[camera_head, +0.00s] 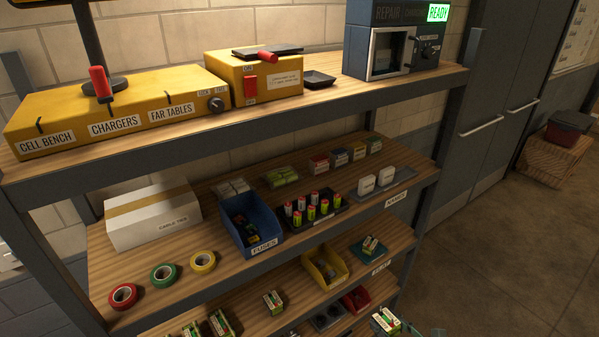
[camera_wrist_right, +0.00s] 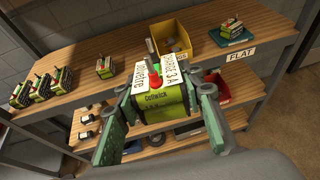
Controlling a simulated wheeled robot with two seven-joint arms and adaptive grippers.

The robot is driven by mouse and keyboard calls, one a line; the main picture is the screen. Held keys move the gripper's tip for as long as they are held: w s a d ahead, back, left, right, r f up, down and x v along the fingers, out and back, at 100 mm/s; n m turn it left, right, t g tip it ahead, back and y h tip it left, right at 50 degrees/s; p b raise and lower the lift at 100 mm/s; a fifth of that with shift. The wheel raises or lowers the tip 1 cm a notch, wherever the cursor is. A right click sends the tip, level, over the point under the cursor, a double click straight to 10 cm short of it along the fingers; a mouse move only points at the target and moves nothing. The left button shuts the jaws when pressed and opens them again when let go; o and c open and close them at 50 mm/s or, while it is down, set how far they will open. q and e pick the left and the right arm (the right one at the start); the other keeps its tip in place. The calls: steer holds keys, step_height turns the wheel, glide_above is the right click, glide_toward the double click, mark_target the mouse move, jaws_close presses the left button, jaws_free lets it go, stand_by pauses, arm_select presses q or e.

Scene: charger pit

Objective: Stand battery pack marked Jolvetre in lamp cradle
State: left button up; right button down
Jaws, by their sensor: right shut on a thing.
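A battery pack (camera_wrist_right: 172,102), green with white labels, is held in my right gripper (camera_wrist_right: 163,98). One label appears to read Jolvetre. Red and green parts show on its top. The gripper's two green-grey fingers are shut on its sides. In the camera_head view the held pack (camera_head: 385,321) shows at the bottom edge, in front of the shelves, with little of the gripper in frame. I cannot make out a lamp cradle in either view. My left gripper is not in view.
Similar packs stand on a lower shelf (camera_head: 240,323), with one on a teal mat (camera_head: 382,255) marked FLAT. A yellow bin (camera_head: 309,272) and a red bin (camera_head: 345,305) are close by. A blue FUSES bin (camera_head: 239,226) and cells fill the shelf above.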

mark_target(388, 321)
step_height(388, 321, up, 11)
steer(key=p, duration=0.8)
steer(key=shift+f, duration=0.2)
steer(key=shift+f+b, duration=0.35)
steer(key=shift+w+t, duration=0.25)
steer(key=shift+t, duration=0.05)
steer(key=shift+s, duration=0.15)
steer(key=shift+s, duration=0.1)
